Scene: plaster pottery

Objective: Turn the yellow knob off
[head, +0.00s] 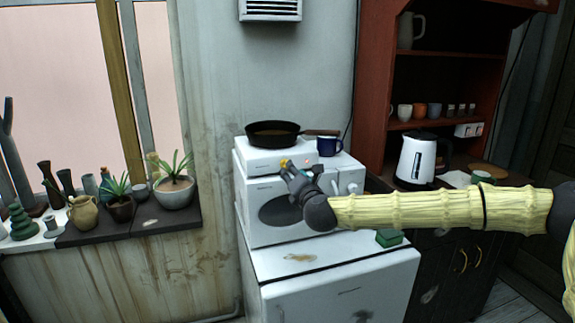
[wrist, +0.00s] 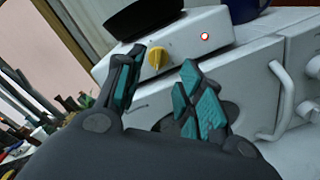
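The yellow knob (wrist: 158,57) is on the front of a small white hot plate (wrist: 190,42), and its grip stands roughly upright in the wrist view. A small light (wrist: 204,36) glows orange-red to its right. In the head view the knob (head: 284,163) is partly hidden by my gripper (head: 291,170). My gripper (wrist: 163,64) is open, its teal-padded fingers on either side of the knob in the wrist view. The knob shows between the fingertips, and I see no contact.
A black frying pan (head: 272,133) sits on the hot plate, its handle pointing right, beside a dark blue mug (head: 329,146). A white microwave (head: 256,236) is below, on a white fridge (head: 340,292). Its handle (wrist: 282,98) juts out right of my fingers.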

